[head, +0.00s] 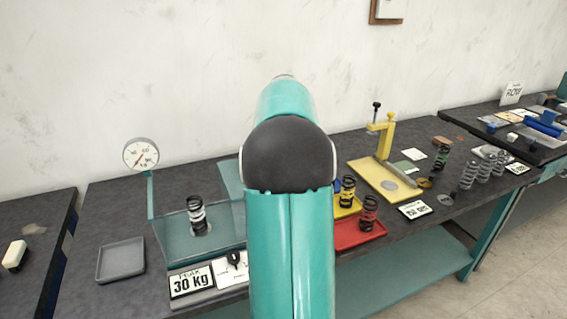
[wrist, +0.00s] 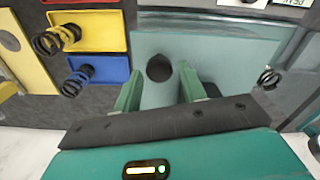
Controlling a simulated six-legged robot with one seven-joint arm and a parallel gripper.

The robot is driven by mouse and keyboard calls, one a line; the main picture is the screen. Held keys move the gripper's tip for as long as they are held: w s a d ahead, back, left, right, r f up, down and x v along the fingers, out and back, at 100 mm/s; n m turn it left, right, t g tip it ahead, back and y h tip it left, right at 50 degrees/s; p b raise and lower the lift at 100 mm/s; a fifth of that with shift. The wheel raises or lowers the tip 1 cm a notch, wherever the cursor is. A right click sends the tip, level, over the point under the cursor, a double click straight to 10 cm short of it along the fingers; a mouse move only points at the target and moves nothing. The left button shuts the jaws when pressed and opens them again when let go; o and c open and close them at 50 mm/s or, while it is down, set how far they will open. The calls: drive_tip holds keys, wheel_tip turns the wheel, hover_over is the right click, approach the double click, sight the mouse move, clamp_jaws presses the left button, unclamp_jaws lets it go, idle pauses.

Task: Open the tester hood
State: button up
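The tester stands left of the middle in the head view, with a round dial gauge (head: 141,154) on a teal post and a teal see-through hood (head: 170,238) low on the bench. A black and white spring (head: 196,216) shows inside the hood area; it also shows at right in the wrist view (wrist: 268,78). My gripper is hidden behind my arm in the head view. In the wrist view my gripper's green fingers (wrist: 160,88) are apart, over the tester's teal panel (wrist: 220,45). A grey-teal piece with a dark round end (wrist: 160,68) shows between them; contact is unclear.
A grey tray (head: 121,261) and a 30 kg peak card (head: 190,282) lie beside the tester. Right of my arm are a red tray (head: 357,236) with a spring, a yellow stand (head: 387,145) and several springs. A blue tray (wrist: 103,76) shows in the wrist view.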

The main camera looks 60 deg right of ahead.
drive_tip(key=shift+o, duration=0.4)
wheel_tip(320, 180, up, 14)
idle(0.4)
drive_tip(key=shift+f, duration=0.1)
idle(0.3)
